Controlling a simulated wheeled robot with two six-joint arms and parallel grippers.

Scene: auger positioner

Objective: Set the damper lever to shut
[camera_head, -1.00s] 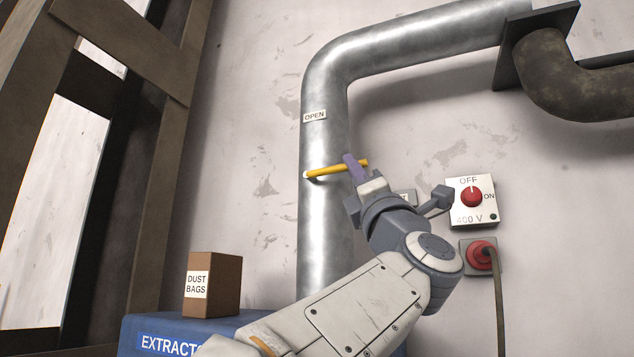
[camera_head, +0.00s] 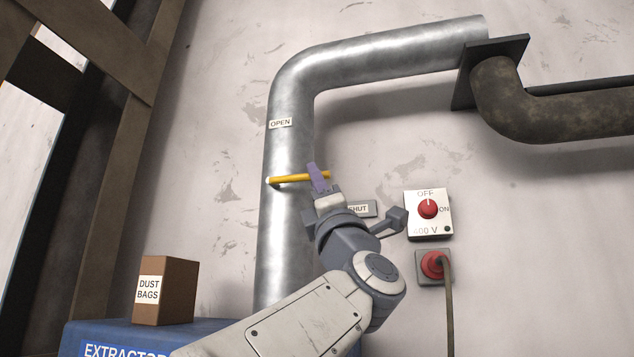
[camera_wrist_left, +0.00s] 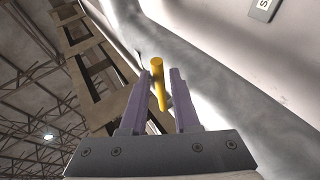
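The damper lever (camera_head: 290,179) is a yellow rod on the metal pipe (camera_head: 288,230). It points right, nearly level with a slight upward tilt. The OPEN label (camera_head: 280,123) is on the pipe above it; the SHUT label (camera_head: 362,208) is below right, partly hidden behind my wrist. My left gripper (camera_head: 316,177) is at the lever's free end. In the left wrist view the lever (camera_wrist_left: 157,84) lies between the two purple fingers (camera_wrist_left: 158,98), with a narrow gap on each side, so they look open around it. My right gripper is not in view.
A dust bags box (camera_head: 166,290) stands on the blue extractor (camera_head: 110,337). A dark pipe (camera_head: 545,113) is at upper right.

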